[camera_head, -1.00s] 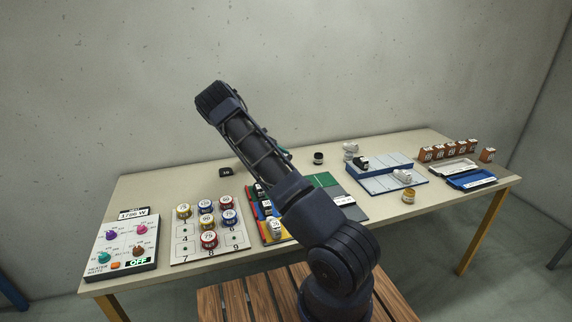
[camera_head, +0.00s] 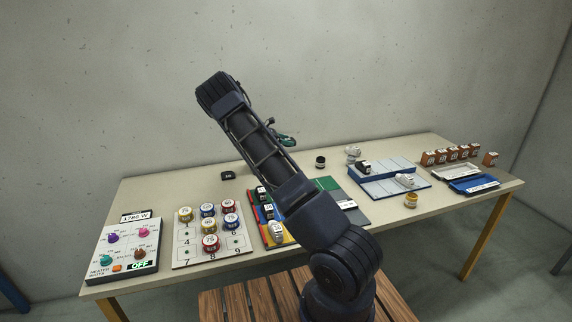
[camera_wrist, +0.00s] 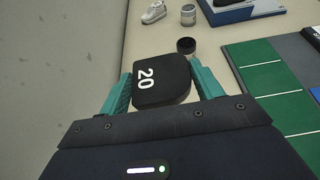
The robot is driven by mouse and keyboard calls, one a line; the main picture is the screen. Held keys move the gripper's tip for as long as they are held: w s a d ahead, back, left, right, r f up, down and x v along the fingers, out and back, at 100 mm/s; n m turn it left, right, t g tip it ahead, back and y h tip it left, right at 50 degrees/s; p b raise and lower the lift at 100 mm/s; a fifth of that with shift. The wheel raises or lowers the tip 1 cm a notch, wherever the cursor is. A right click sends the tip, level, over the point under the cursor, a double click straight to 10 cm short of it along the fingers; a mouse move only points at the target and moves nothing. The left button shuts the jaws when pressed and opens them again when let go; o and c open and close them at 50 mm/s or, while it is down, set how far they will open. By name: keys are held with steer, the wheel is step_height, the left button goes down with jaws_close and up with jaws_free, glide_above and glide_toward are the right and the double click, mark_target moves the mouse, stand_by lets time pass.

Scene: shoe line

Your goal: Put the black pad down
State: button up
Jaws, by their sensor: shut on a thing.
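The black pad (camera_wrist: 162,80), a flat rounded piece marked with a white 20, is in the wrist view between the teal fingers of my gripper (camera_wrist: 160,88). The fingers are shut on its two sides. Pale tabletop shows beyond it; whether the pad touches the table I cannot tell. In the head view, a teal part of my gripper (camera_head: 284,140) shows behind my arm, over the back of the table. My arm hides the pad there.
Another small black piece (camera_head: 227,176) lies at the table's back left. A dark round thing (camera_wrist: 187,45), a grey jar (camera_wrist: 188,14) and a white shoe (camera_wrist: 153,12) stand beyond the pad. A green panel (camera_wrist: 270,85) is to the right. The wall (camera_wrist: 60,60) is close on the left.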

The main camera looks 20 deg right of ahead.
step_height(320, 180, down, 13)
stand_by(0.6)
steer(key=o, duration=1)
steer(key=shift+f, duration=0.1)
steer(key=shift+o, duration=0.2)
